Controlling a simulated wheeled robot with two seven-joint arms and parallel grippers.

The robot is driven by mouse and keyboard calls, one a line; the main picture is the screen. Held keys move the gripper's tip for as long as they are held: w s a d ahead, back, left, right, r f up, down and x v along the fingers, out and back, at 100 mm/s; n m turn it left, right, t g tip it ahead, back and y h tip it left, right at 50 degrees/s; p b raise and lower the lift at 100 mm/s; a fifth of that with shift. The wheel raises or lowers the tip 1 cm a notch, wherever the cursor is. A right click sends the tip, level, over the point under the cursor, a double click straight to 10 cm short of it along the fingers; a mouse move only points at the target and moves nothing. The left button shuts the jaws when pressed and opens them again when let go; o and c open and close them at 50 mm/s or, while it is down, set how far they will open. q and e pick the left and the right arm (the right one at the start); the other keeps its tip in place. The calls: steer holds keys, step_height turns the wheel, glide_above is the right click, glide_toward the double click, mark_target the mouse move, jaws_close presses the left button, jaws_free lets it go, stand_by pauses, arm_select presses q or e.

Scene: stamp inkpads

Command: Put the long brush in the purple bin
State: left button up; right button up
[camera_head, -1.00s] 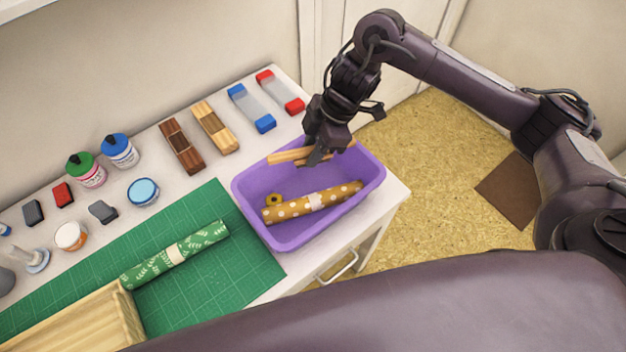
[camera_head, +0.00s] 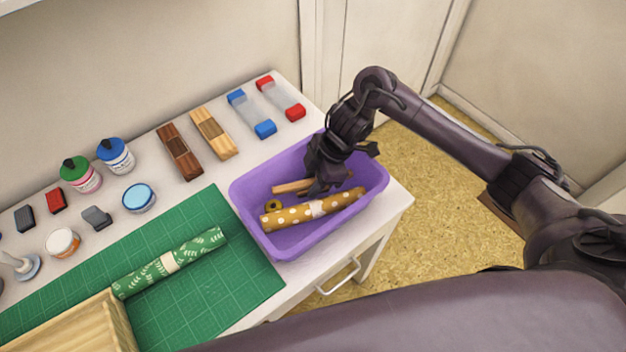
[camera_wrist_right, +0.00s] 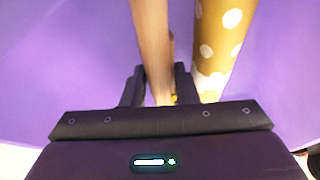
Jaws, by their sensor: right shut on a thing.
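The purple bin (camera_head: 262,240) stands on the white table near its right end. My right gripper (camera_head: 318,188) is down inside the bin, shut on a light wooden stick, the long brush (camera_head: 290,186). The brush lies roughly level, behind the polka-dot roll. In the right wrist view the brush (camera_wrist_right: 152,45) runs between the fingers, beside the dotted roll. I cannot tell whether it touches the bin floor. The gripper hides part of the brush. My left gripper is not in view.
In the bin lie a mustard polka-dot roll (camera_head: 290,217) and a small yellow-brown ring-like thing (camera_head: 272,205). Left of it is a green cutting mat (camera_head: 215,290) with a green patterned roll (camera_head: 190,253) and a wooden box (camera_head: 122,315). Bottles (camera_head: 115,155) and wooden blocks (camera_head: 180,150) stand behind.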

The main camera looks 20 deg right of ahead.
steer(key=shift+f, duration=0.2)
steer(key=o, duration=0.7)
steer(key=shift+o, duration=0.2)
steer(key=p+v, duration=0.3)
steer(key=v, duration=0.9)
steer(key=shift+r, duration=0.25)
steer(key=shift+f, duration=0.1)
